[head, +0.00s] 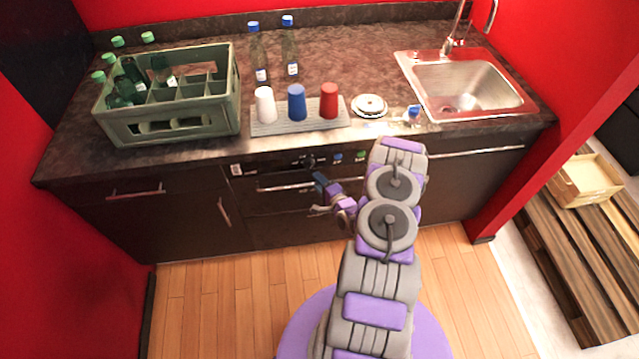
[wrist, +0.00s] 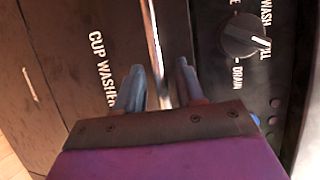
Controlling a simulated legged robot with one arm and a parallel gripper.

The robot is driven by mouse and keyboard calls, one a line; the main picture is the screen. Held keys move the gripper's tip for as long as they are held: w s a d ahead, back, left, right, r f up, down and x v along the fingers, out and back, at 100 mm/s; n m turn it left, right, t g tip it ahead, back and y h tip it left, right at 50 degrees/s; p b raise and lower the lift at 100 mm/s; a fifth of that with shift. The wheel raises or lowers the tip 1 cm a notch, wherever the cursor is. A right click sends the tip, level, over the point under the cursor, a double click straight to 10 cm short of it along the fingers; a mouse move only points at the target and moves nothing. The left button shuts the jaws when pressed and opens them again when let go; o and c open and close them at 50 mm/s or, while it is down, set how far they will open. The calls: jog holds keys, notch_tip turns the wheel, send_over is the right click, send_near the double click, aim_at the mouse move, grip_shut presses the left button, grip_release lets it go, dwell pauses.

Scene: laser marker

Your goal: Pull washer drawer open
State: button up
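The washer drawer is a dark front under the counter, with a horizontal metal handle (head: 285,187) in the head view; it looks shut. In the wrist view, the "CUP WASHER" panel (wrist: 75,45) is beside the bar handle (wrist: 153,45). My gripper (head: 317,194) is at the right part of the handle in the head view. In the wrist view, the blue fingers of my gripper (wrist: 160,82) are apart, one on each side of the bar. A gap shows beside the bar, so the gripper is open around it. Contact at the bar is hard to tell.
A control knob (wrist: 247,35) marked WASH and DRAIN is right of the fingers in the wrist view. The countertop (head: 200,60) holds a green bottle crate (head: 175,125), cups on a tray (head: 270,128) and a sink (head: 465,85). Wooden floor (head: 210,300) before the cabinets is clear.

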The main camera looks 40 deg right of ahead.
jog(key=shift+a, duration=0.1)
jog(key=shift+a+r, duration=0.1)
jog(key=shift+a, duration=0.05)
jog(key=c, duration=0.3)
grip_shut()
jog(key=shift+s, duration=0.1)
